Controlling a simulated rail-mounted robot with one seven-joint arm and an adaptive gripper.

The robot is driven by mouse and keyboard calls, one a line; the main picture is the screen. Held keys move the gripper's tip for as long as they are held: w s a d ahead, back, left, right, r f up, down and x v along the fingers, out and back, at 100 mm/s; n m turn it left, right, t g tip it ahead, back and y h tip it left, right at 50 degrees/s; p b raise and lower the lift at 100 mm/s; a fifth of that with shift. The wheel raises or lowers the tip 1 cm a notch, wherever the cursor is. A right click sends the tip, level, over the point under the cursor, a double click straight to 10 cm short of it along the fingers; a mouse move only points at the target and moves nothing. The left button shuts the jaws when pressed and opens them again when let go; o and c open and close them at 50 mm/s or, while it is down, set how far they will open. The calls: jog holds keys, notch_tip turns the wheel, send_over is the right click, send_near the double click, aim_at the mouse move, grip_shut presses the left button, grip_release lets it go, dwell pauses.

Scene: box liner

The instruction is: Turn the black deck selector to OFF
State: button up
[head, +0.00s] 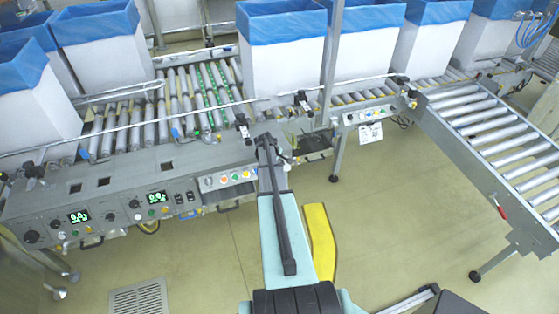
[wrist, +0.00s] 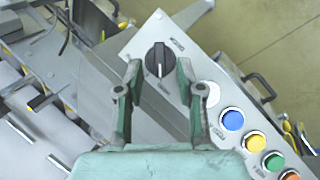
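The black deck selector (wrist: 159,59) is a round knob on a grey control panel (wrist: 142,42) in the wrist view. Its white pointer line points down in the picture; the labels beside it are too small to read. My gripper (wrist: 158,70) is open, with one finger on each side of the knob's lower part in the picture. I see no clear contact, and the height gap cannot be told. In the head view, my gripper (head: 270,143) is at the front edge of the conveyor, and my arm hides the selector.
Blue (wrist: 232,119), yellow (wrist: 256,141) and green (wrist: 274,161) buttons sit beside the selector, with a white round piece (wrist: 208,93) nearer it. A black handle (wrist: 259,86) borders the panel. Conveyor rollers (head: 186,90) and blue-lined boxes (head: 283,50) stand behind.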

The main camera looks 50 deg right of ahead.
jog(key=shift+d+f, duration=0.3)
jog(key=shift+f, duration=0.2)
jog(key=shift+a, duration=0.1)
grip_shut()
